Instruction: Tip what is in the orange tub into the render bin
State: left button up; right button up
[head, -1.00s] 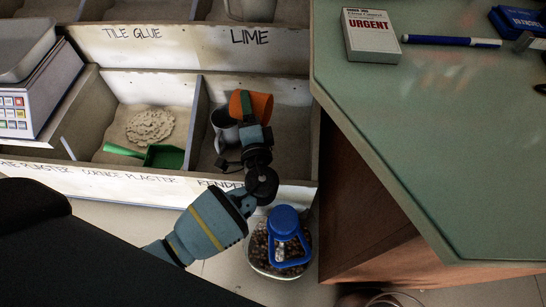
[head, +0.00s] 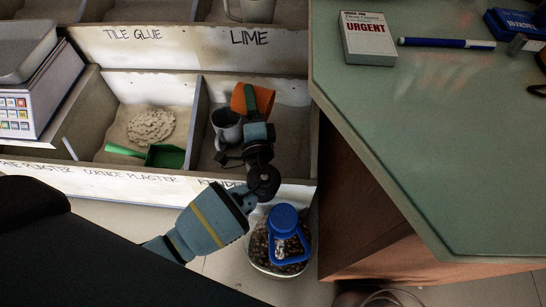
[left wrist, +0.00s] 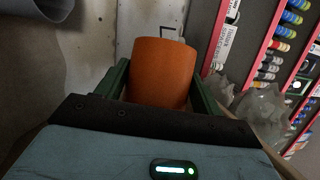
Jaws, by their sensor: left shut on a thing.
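The orange tub (head: 262,98) is over the render bin (head: 208,150), near the bin's back right corner, and looks tilted. My left gripper (head: 252,100) is shut on it; in the left wrist view the orange tub (left wrist: 163,72) sits between the two green fingers. The tub's inside and whatever it holds are hidden. A grey mug-like vessel (head: 228,126) stands in the render bin just left of my left gripper. My arm covers part of the render label. My right gripper is not in view.
The green counter (head: 430,150) rises close on the right.

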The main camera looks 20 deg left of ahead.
pick_arm(q)
jog(key=shift+d+r+m, duration=0.15)
jog(key=shift+r+m, duration=0.15)
jog(key=shift+r, duration=0.1)
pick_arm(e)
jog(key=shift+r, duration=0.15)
pick_arm(q)
jog(key=shift+d+r+m+t, duration=0.15)
jog(key=shift+r+m+t, duration=0.15)
jog(key=shift+r+m, duration=0.1)
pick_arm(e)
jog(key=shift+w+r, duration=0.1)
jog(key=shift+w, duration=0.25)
pick_arm(q)
jog(key=shift+d+r+m+t+p, duration=0.15)
jog(key=shift+r+m+t+p, duration=0.2)
jog(key=shift+r+m, duration=0.1)
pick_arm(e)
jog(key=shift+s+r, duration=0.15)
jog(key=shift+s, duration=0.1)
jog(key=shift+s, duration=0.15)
pick_arm(q)
jog(key=shift+d+m, duration=0.15)
jog(key=shift+m, duration=0.1)
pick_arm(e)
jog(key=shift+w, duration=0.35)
